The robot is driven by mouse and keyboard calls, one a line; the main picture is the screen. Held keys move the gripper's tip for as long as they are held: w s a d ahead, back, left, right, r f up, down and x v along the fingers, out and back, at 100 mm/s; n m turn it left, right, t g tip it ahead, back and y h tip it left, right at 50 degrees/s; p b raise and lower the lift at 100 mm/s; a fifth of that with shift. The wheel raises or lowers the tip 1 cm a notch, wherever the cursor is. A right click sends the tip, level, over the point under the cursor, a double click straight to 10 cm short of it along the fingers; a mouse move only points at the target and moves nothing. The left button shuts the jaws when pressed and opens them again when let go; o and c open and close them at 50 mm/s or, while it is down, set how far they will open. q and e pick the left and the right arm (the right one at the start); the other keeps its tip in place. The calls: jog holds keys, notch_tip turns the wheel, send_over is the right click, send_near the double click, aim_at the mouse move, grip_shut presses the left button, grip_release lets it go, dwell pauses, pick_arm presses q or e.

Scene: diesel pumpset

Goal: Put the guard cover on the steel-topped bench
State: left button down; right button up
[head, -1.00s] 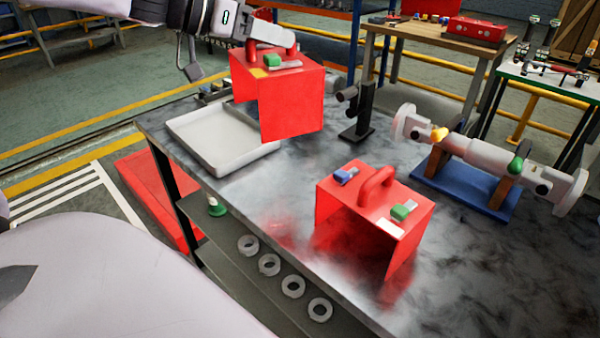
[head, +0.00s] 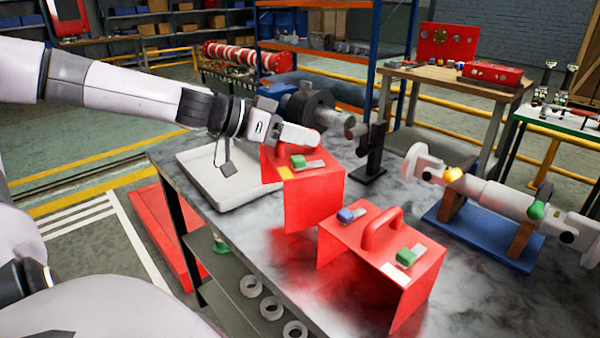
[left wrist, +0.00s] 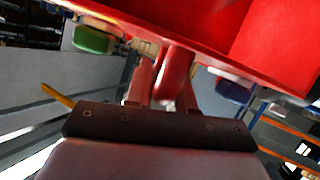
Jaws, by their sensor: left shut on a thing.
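My left gripper (head: 310,141) is shut on the handle of a red guard cover (head: 316,202). This cover is an open-sided box with a green latch and a yellow tag on top. It hangs upright over the steel-topped bench (head: 378,196), right of a pale tray; whether its lower edge touches the top I cannot tell. In the left wrist view the red handle (left wrist: 174,75) sits between the fingers, under the cover's red wall (left wrist: 220,25). A second, similar red cover (head: 345,240) stands on the bench just in front, with blue and green latches. My right gripper is not in view.
The pale tray (head: 226,199) lies at the bench's left end. A dark post stand (head: 370,160) is behind the held cover. A blue stand (head: 477,238) carries a grey flanged shaft at the right. White rings (head: 271,308) lie on the lower shelf.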

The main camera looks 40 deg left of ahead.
pick_arm(q)
notch_tip(320, 180, down, 2)
jog(key=shift+f, duration=0.2)
notch_tip(320, 180, down, 4)
jog(key=shift+r+b, duration=0.1)
jog(key=shift+b, duration=0.45)
jog(key=c, duration=1)
grip_release()
jog(key=shift+o, duration=0.2)
